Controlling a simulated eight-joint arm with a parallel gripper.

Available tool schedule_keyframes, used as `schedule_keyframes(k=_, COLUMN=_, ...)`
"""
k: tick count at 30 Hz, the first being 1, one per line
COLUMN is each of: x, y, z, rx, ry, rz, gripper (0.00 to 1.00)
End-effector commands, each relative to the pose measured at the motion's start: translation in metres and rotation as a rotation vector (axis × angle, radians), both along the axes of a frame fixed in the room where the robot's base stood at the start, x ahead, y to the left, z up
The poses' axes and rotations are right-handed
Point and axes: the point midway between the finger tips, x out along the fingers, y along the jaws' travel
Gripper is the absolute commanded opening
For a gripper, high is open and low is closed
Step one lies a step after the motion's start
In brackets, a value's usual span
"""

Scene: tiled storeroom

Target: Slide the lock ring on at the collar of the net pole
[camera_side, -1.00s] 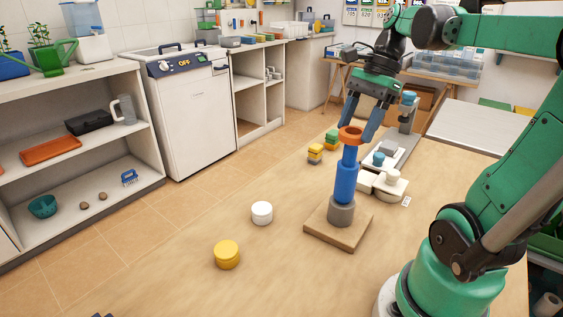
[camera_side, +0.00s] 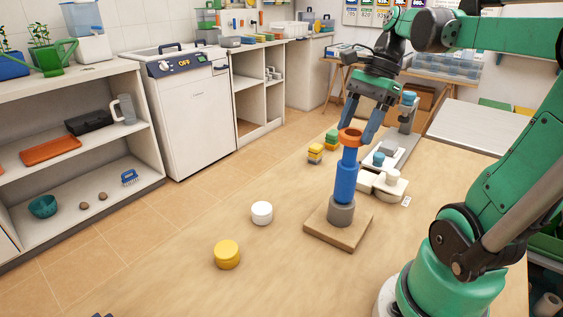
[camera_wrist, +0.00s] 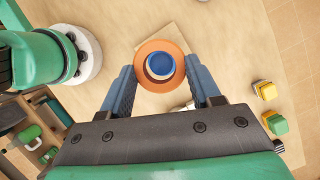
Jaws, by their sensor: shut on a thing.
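The lock ring (camera_side: 350,136) is orange and sits at the top of the blue net pole (camera_side: 346,182). The pole stands upright in a grey collar (camera_side: 341,211) on a square wooden base (camera_side: 322,231). My gripper (camera_side: 357,134) points down and is shut on the ring, with one finger on each side. In the wrist view the ring (camera_wrist: 144,84) lies between my fingertips and surrounds the blue pole top (camera_wrist: 159,65). The pole top looks off-centre within the ring there. Bare blue pole shows between the ring and the collar.
A yellow round piece (camera_side: 227,254) and a white one (camera_side: 262,213) lie left of the base. Stacked yellow and grey blocks (camera_side: 315,153) and a white fixture (camera_side: 383,186) stand behind the pole. The table front is mostly clear.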

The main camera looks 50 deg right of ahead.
Motion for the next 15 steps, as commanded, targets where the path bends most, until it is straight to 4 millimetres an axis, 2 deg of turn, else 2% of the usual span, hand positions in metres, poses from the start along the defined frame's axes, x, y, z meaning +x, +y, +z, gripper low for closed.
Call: schedule_keyframes(k=15, x=0.000, y=0.000, z=-0.013, rx=0.000, ry=0.000, rz=0.000, gripper=0.08)
